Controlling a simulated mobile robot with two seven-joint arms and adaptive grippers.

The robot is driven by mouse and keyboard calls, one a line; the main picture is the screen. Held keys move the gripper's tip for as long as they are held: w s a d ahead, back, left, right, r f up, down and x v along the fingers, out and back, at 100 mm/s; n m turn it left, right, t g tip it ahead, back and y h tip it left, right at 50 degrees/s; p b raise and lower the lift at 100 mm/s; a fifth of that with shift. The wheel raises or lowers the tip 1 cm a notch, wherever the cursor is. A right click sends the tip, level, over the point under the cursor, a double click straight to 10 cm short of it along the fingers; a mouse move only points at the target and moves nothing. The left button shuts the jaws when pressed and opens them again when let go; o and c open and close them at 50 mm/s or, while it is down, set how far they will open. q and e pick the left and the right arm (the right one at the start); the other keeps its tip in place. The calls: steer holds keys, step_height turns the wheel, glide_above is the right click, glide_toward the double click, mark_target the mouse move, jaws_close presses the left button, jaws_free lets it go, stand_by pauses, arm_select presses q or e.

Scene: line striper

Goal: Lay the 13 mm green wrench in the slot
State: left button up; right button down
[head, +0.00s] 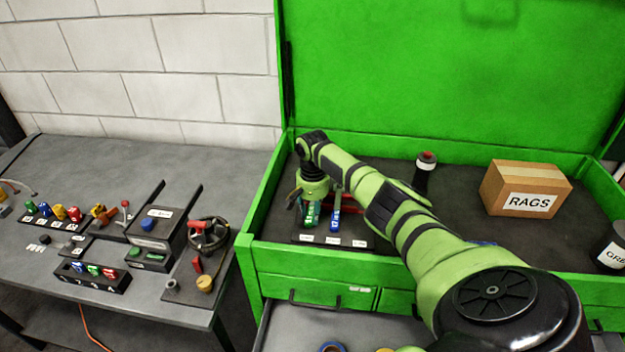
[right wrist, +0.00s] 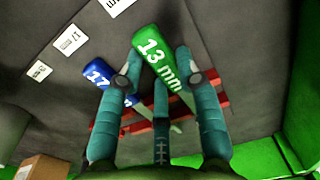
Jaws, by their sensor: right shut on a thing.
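The green wrench (right wrist: 155,52) marked "13 mm" sits between the fingers of my right gripper (right wrist: 153,72), which is shut on it. In the head view the green wrench (head: 312,215) hangs below my right gripper (head: 311,199), over the dark labelled board (head: 360,241) in the green chest. A blue wrench (right wrist: 98,73) marked "17" is beside it, crossing the red rack (right wrist: 205,105); the blue wrench also shows in the head view (head: 335,219). White labels (right wrist: 69,40) line the board's edge. The slot itself cannot be made out. My left gripper is out of view.
In the chest, a cardboard "RAGS" box (head: 525,189), a dark red-topped bottle (head: 424,173) and a grey can (head: 611,248) stand to the right. The chest's front wall (head: 330,262) rises near the board. A cluttered grey bench (head: 120,165) is at left.

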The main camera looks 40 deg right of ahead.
steer(key=shift+f, duration=0.35)
steer(key=shift+c, duration=2.2)
jaws_free()
steer(key=shift+r, duration=0.1)
step_height(320, 180, up, 2)
steer(key=shift+r+p, duration=0.25)
steer(key=shift+p, duration=0.85)
steer(key=shift+r, duration=2.2)
steer(key=shift+f, duration=0.1)
